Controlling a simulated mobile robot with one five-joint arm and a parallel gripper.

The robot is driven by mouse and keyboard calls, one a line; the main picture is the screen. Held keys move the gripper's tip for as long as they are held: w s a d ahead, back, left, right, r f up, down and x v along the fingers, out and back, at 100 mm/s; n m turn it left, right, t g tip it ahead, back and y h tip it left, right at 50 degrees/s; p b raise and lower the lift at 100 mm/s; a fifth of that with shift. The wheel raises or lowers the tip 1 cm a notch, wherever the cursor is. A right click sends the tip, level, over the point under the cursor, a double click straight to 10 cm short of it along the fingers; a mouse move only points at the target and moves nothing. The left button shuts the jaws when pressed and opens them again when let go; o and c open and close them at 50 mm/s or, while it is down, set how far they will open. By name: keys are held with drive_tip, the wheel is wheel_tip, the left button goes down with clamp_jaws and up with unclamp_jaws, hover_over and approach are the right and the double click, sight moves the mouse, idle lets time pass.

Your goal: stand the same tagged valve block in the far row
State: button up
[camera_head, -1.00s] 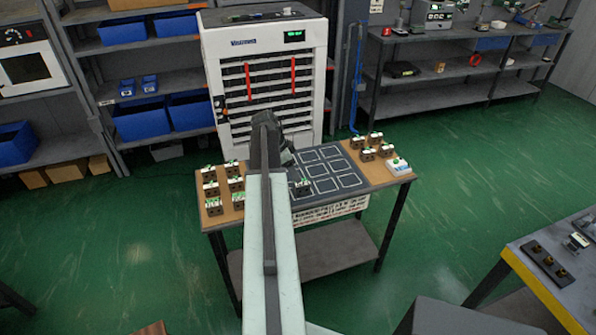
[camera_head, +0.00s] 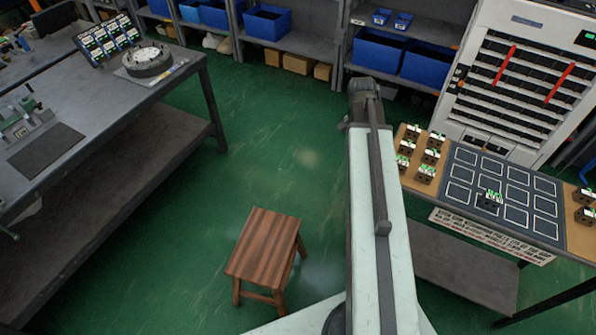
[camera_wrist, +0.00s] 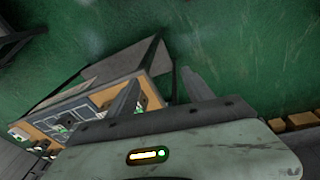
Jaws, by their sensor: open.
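One valve block (camera_head: 489,201), dark with a green and white tag, stands on the dark grid mat (camera_head: 473,172) in the row nearest me. The mat's far row, beside the white cabinet, holds no block. Several more tagged blocks (camera_head: 425,174) stand on the wooden strip left of the mat. My gripper (camera_wrist: 160,92) is open in the wrist view, with nothing between its fingers. It hangs off the table's left side, over the floor, apart from all blocks. In the head view my arm hides most of it. Which block is meant by "same" cannot be told.
A white cabinet (camera_head: 515,75) stands behind the table. More blocks (camera_head: 585,214) are at the table's right end. A wooden stool (camera_head: 263,245) stands on the open green floor to the left. A grey workbench (camera_head: 90,110) fills the far left.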

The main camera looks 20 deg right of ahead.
drive_tip(key=w+a+n+y, duration=0.1)
drive_tip(key=a+n, duration=1.1)
drive_tip(key=a, duration=1.9)
drive_tip(key=shift+f+t+y, duration=0.2)
drive_tip(key=shift+t+y, duration=0.1)
drive_tip(key=shift+y, duration=0.2)
